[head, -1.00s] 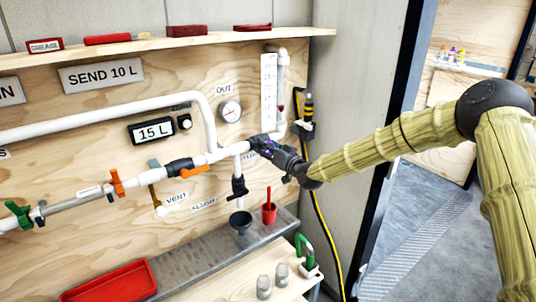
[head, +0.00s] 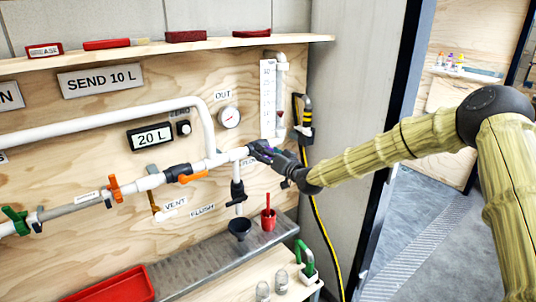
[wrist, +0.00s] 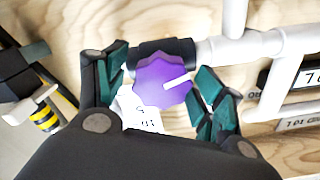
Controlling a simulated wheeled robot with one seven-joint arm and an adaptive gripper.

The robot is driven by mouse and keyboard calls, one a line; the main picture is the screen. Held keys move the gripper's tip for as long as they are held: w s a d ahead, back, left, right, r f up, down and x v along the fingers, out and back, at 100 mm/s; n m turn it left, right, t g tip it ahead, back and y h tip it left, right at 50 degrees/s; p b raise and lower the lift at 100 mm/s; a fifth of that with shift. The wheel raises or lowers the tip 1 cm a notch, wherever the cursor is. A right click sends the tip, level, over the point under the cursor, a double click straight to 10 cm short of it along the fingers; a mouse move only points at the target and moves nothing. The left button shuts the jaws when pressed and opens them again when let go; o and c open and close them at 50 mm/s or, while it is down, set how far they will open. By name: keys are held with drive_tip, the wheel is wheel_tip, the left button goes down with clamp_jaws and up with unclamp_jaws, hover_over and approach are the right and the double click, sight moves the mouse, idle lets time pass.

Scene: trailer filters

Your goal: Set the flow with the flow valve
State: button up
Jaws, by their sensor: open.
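The flow valve's purple knob (wrist: 162,84) has a white pointer line and sits on a black valve body (wrist: 165,47) on the white pipe. My gripper (wrist: 160,95) is open, with its green-padded fingers on either side of the knob. In the wrist view the fingertips look close to the knob; I cannot tell whether they touch it. In the head view my gripper (head: 262,150) reaches the pipe's right end and hides most of the valve. The digital display (head: 150,136) reads 20 L.
An OUT gauge (head: 228,117) and a clear scaled tube (head: 268,98) are above the valve. A grey wall is close on the right.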

drive_tip(key=shift+s, duration=0.1)
drive_tip(key=v, duration=1.2)
drive_tip(key=s+f+m+g+h, duration=0.1)
drive_tip(key=s+f+g+h, duration=0.1)
drive_tip(key=s+f, duration=0.7)
drive_tip(key=s+f+g+h, duration=0.1)
drive_tip(key=s+f+g, duration=0.35)
drive_tip(key=f, duration=0.75)
drive_tip(key=s+f+m+h, duration=0.1)
drive_tip(key=s+f+h, duration=0.1)
drive_tip(key=s+f, duration=0.8)
drive_tip(key=s+d+f+g+h, duration=0.1)
drive_tip(key=s+d+f+g, duration=0.15)
drive_tip(key=s+f, duration=0.4)
drive_tip(key=s+d+f+g+h, duration=0.15)
drive_tip(key=s+d+f, duration=0.25)
drive_tip(key=s, duration=0.5)
drive_tip(key=s+d+f+g+h, duration=0.1)
drive_tip(key=s+d, duration=0.3)
drive_tip(key=s, duration=0.5)
drive_tip(key=s+d+f+g+h, duration=0.1)
drive_tip(key=s+d+g+h, duration=0.1)
drive_tip(key=s+d, duration=0.3)
drive_tip(key=s+g, duration=0.1)
drive_tip(key=s, duration=0.3)
drive_tip(key=shift+s+f, duration=0.25)
drive_tip(key=shift+s, duration=0.05)
